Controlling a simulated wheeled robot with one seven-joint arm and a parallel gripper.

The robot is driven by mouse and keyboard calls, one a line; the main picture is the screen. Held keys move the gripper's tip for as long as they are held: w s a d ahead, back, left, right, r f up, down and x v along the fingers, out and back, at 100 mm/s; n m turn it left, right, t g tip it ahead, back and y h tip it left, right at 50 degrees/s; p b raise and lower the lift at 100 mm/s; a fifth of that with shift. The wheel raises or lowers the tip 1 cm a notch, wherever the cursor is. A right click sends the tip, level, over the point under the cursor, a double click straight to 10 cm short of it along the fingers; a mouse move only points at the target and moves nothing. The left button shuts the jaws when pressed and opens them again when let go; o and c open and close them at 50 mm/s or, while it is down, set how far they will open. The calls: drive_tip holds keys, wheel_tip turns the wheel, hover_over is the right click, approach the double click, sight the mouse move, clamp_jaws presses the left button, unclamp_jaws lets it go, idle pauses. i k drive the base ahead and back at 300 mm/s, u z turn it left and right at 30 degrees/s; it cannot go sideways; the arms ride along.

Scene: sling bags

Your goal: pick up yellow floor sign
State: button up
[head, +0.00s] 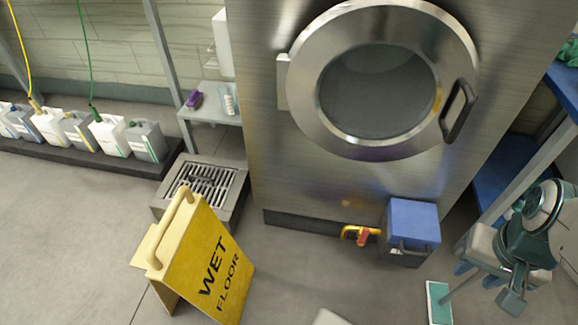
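The yellow floor sign (207,262) stands on the grey floor at the lower left of the head view, reading "WET FLOOR". It is a folded A-shape with its printed panel facing lower right. A paler yellow loop handle (172,228) runs along its top. Its lower edge comes close to the bottom of the picture. My gripper (513,293) hangs at the lower right, far from the sign and apart from it. Its fingers are too small and dark to tell whether they are open.
A large steel washer (350,185) stands behind, with a blue-lidded box (412,225) and a yellow-red valve (360,235) at its foot. A floor drain grate (203,186) lies behind the sign. Several jugs (109,135) line a dark ledge at left. Floor between sign and box is clear.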

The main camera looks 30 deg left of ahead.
sight(197, 261)
drive_tip(key=u, duration=2.55)
drive_tip(key=k, duration=1.3)
drive_tip(key=u, duration=0.6)
drive_tip(key=i, duration=0.65)
drive_tip(key=u, duration=0.55)
drive_tip(key=i, duration=0.65)
drive_tip(key=z, duration=0.7)
drive_tip(key=i, duration=0.55)
drive_tip(key=z, duration=0.6)
